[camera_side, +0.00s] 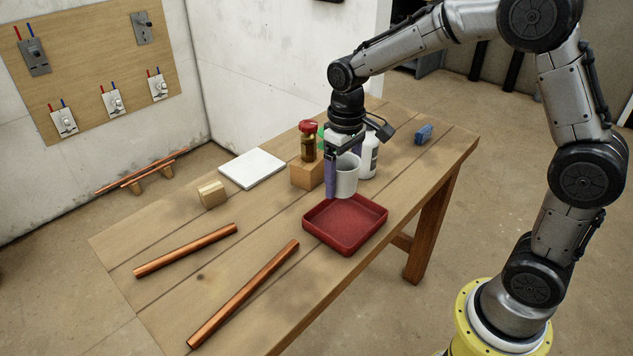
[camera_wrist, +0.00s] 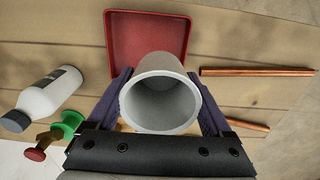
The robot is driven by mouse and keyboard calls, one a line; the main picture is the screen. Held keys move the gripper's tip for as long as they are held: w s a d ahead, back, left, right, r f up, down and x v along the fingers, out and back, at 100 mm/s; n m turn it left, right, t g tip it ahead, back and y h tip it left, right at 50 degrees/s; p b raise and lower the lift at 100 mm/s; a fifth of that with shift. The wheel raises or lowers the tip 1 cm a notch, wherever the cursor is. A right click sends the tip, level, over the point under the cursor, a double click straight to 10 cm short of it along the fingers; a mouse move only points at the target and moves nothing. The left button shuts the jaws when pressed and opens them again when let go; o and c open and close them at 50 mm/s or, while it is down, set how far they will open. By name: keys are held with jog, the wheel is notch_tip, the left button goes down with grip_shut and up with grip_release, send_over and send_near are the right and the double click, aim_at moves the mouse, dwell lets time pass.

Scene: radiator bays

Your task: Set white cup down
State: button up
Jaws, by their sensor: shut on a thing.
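The white cup (camera_side: 346,176) is held upright in the side view, just behind and above the red tray. In the wrist view the cup (camera_wrist: 160,95) shows its open mouth, and it looks empty. My gripper (camera_side: 338,172) is shut on the cup, with one purple finger on each side in the wrist view (camera_wrist: 160,98). The red tray (camera_side: 346,248) lies flat and empty on the table; it also shows beyond the cup in the wrist view (camera_wrist: 120,42). The cup's bottom is hidden in the wrist view.
A white bottle (camera_side: 371,155) stands close behind the cup. Two copper pipes (camera_side: 245,292) (camera_side: 186,250), a white slab (camera_side: 252,168) and a blue item (camera_side: 424,134) lie on the table (camera_side: 290,225).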

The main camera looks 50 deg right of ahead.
send_near(298, 204)
jog(key=s+r, duration=0.2)
jog(key=s, duration=0.2)
jog(key=w+f, duration=0.1)
jog(key=f, duration=0.1)
jog(key=w+f, duration=0.1)
jog(key=shift+w+a+f, duration=0.1)
jog(key=shift+w+f, duration=0.25)
jog(key=shift+f, duration=0.05)
jog(key=shift+w+f, duration=0.55)
jog(key=shift+f, duration=0.05)
jog(key=shift+w+f, duration=0.1)
jog(key=shift+f, duration=1.55)
jog(key=shift+f, duration=0.15)
jog(key=o, duration=1.1)
